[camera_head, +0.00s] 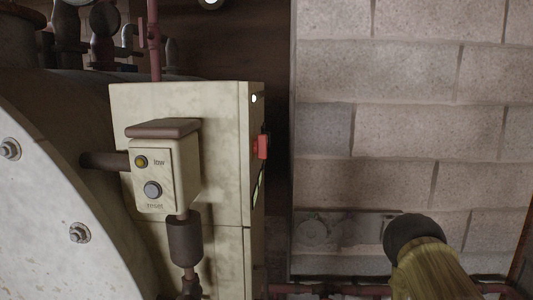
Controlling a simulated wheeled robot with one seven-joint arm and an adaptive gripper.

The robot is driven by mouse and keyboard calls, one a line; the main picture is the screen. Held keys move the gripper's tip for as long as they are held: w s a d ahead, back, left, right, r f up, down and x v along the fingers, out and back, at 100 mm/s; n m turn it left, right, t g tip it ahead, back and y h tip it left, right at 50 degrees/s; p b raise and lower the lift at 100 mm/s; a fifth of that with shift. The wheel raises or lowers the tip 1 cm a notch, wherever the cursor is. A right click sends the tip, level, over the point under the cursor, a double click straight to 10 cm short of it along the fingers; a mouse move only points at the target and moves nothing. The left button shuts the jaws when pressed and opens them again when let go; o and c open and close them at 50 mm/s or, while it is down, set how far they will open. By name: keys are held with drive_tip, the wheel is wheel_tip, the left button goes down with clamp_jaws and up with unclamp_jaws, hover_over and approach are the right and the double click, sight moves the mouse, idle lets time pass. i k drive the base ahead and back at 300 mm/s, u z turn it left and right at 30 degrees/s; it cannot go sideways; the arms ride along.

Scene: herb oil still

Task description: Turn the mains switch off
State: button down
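A red switch (262,146) sticks out from the right side of a cream metal cabinet (215,97). It looks like the mains switch. I see it almost edge-on, so I cannot tell its position. My gripper is not in view.
A large pale rounded vessel (60,190) stands at the left. A dark-capped thing with straw-like strands (430,268) is at lower right, before a block wall (400,130).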

sight(259, 145)
drive_tip(key=z, duration=1.15)
drive_tip(key=i, duration=0.65)
drive_tip(key=u, duration=2.1)
drive_tip(key=k, duration=0.7)
drive_tip(key=z, duration=0.35)
